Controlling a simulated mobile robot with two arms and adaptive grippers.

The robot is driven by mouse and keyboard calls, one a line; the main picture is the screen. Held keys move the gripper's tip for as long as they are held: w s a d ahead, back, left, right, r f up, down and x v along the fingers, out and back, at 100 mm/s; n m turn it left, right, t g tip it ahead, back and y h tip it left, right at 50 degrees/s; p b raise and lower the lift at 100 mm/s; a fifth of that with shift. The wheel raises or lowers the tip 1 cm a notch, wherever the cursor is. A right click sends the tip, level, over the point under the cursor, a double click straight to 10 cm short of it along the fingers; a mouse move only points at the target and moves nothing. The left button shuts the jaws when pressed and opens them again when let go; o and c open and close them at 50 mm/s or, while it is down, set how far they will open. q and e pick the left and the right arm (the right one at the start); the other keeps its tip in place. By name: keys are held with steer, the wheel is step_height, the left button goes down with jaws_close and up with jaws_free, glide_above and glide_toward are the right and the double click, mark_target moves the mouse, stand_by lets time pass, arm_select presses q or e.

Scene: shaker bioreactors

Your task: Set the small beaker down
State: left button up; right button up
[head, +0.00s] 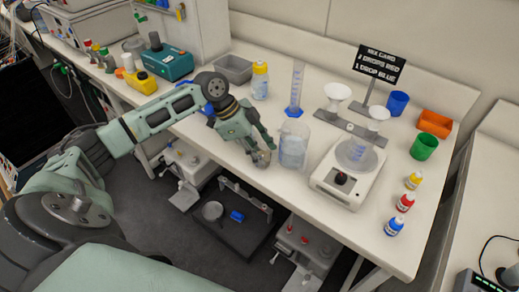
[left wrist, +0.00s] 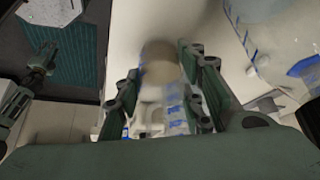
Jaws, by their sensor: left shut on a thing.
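My left gripper (head: 264,152) is low at the front edge of the bench, just left of a large clear beaker (head: 292,150). It is shut on the small beaker, which is hard to make out in the head view. In the left wrist view, the small beaker (left wrist: 174,108) shows as a clear thing with blue marks between the fingers of my left gripper (left wrist: 170,85). I cannot tell whether its base touches the bench.
Small dropper bottles (head: 404,203) and a green cup (head: 423,147) are at right.

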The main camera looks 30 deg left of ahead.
arm_select(q)
steer(key=shift+f, duration=0.1)
steer(key=o, duration=1.3)
steer(key=b+v, duration=0.2)
steer(key=v, duration=1)
